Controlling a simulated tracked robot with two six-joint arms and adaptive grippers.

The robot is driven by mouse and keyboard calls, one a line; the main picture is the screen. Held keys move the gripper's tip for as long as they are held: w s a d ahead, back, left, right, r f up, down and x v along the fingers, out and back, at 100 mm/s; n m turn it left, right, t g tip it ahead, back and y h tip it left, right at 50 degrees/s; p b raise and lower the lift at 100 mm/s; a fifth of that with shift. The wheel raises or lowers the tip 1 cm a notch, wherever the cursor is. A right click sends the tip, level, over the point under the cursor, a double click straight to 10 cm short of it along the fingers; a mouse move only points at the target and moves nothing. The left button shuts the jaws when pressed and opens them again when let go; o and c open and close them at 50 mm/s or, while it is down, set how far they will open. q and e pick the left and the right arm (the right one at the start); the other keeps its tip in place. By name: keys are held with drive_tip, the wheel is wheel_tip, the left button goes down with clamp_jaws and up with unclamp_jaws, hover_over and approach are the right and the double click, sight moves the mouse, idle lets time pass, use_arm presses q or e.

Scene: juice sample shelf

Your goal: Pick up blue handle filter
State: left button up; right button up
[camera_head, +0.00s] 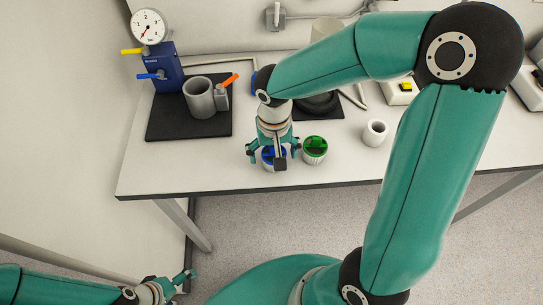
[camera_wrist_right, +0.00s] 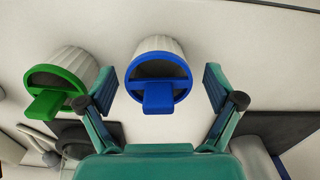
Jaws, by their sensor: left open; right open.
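The blue handle filter (camera_wrist_right: 158,75) is a white ribbed cup with a blue rim and blue handle. In the right wrist view it sits between the open fingers of my right gripper (camera_wrist_right: 163,95), with a gap on each side. In the head view the filter (camera_head: 268,156) stands near the table's front edge, partly hidden under my right gripper (camera_head: 273,156). My left gripper (camera_head: 172,286) is open and empty at the lower left, below table height and away from the filter.
A green handle filter (camera_head: 315,146) stands close on the right; it also shows in the right wrist view (camera_wrist_right: 68,80). A white cup (camera_head: 375,133) is further right. A blue device with a gauge (camera_head: 167,73) and a grey cylinder (camera_head: 199,98) stand at the back left.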

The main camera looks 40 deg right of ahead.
drive_tip(key=c, duration=1)
drive_tip(key=shift+c, duration=0.2)
drive_tip(key=shift+r, duration=0.15)
